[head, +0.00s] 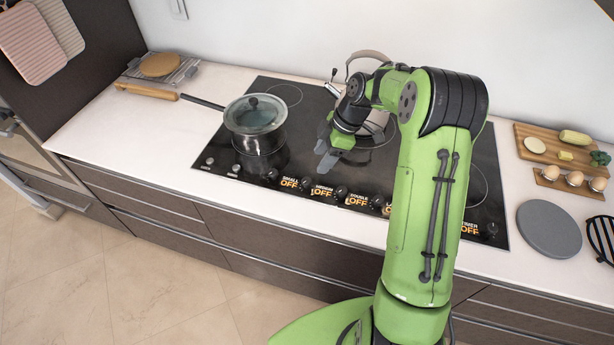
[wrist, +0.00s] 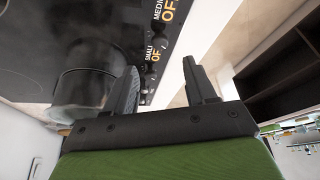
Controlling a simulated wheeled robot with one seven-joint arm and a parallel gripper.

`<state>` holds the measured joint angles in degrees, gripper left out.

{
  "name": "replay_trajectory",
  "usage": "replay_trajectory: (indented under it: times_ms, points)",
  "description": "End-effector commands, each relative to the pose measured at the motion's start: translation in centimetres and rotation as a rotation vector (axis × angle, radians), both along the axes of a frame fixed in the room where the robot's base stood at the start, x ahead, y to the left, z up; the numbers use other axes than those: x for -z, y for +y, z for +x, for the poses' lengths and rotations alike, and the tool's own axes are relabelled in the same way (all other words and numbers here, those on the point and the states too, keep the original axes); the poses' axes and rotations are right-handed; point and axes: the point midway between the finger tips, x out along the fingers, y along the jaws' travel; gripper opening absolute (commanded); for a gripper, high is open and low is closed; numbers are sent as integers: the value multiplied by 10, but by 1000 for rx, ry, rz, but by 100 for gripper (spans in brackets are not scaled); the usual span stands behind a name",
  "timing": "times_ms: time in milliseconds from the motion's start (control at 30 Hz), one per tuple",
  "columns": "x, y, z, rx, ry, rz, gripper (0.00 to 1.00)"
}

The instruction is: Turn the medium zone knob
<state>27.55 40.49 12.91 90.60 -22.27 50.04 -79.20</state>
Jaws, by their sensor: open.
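The medium zone label (head: 322,192) reads OFF on the front strip of the black cooktop (head: 222,165). Small dark knobs stand beside the labels, one (head: 305,184) between the small and medium labels and another (head: 340,192) right of the medium label. I cannot tell for sure which belongs to medium. My gripper (head: 323,158) is open and empty above the cooktop, behind the medium label, apart from the knobs. In the wrist view, its fingers (wrist: 160,88) are spread, with the small label (wrist: 152,62) beyond them and the medium label (wrist: 167,12) at the top edge.
A lidded pot (head: 256,122) stands on the cooktop left of my gripper. A kettle (head: 372,62) stands behind, partly hidden by my arm. A cutting board with food (head: 520,132), eggs and a grey round plate (head: 549,229) lie at the right. The counter's front edge is clear.

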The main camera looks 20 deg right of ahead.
Motion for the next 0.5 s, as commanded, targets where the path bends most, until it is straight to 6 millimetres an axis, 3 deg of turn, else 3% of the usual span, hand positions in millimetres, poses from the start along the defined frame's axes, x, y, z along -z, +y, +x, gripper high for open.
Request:
replay_trajectory:
  times_ms: [100, 300, 500]
  points:
    - [30, 13, 1, -2, 4, 2, 56]
    - [69, 28, 5, 0, 3, 0, 56]
    - [83, 34, 6, 1, 1, -1, 56]
